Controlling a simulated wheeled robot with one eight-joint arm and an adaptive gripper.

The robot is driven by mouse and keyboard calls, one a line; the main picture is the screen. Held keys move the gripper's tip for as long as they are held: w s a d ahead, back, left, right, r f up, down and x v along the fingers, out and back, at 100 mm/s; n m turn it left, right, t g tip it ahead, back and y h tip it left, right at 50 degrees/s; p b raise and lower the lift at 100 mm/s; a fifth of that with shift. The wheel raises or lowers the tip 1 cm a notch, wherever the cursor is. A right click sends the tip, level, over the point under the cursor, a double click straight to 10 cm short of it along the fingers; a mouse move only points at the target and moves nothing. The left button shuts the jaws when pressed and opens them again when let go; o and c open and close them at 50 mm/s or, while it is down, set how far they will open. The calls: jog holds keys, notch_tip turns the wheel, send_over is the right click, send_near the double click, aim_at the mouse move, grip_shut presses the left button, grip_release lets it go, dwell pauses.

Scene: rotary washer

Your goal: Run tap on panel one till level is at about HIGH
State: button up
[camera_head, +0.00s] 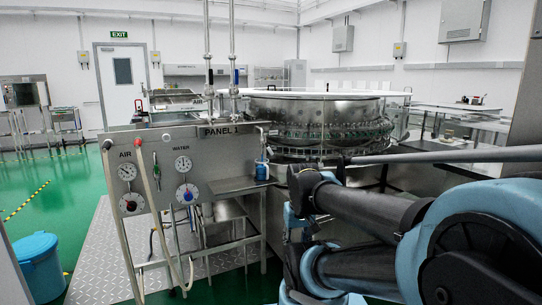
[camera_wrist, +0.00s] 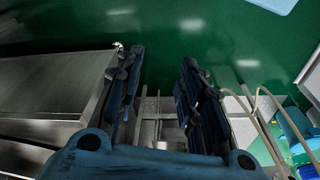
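Panel 1 (camera_head: 205,150) is a grey steel board with AIR and WATER gauges, standing left of centre in the head view. The water side has a white dial (camera_head: 183,164) above a blue-centred dial (camera_head: 187,194). A thin spout (camera_head: 262,128) shows at the panel's right end. A small blue and white container (camera_head: 262,170) stands below it on a steel shelf (camera_head: 238,185). Its level and markings are too small to read. My gripper (camera_wrist: 162,56) is open and empty in the wrist view, with a wide gap between its dark blue fingers. My arm is right of the panel.
A large round steel washer (camera_head: 320,118) stands behind the panel. A blue bucket (camera_head: 38,258) is on the green floor at the left. Hoses hang before the panel (camera_head: 152,200). A steel surface (camera_wrist: 45,95) lies left of my fingers in the wrist view.

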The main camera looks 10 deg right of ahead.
jog(key=w+a+r+m+t+y, duration=0.35)
jog(key=w+a+m, duration=0.2)
jog(key=w, duration=0.55)
jog(key=m+t+y, duration=0.2)
jog(key=m+t, duration=1)
jog(key=m, duration=0.9)
send_near(271, 152)
jog(key=shift+g, duration=0.25)
jog(key=x, duration=0.9)
jog(key=shift+r, duration=0.25)
grip_shut()
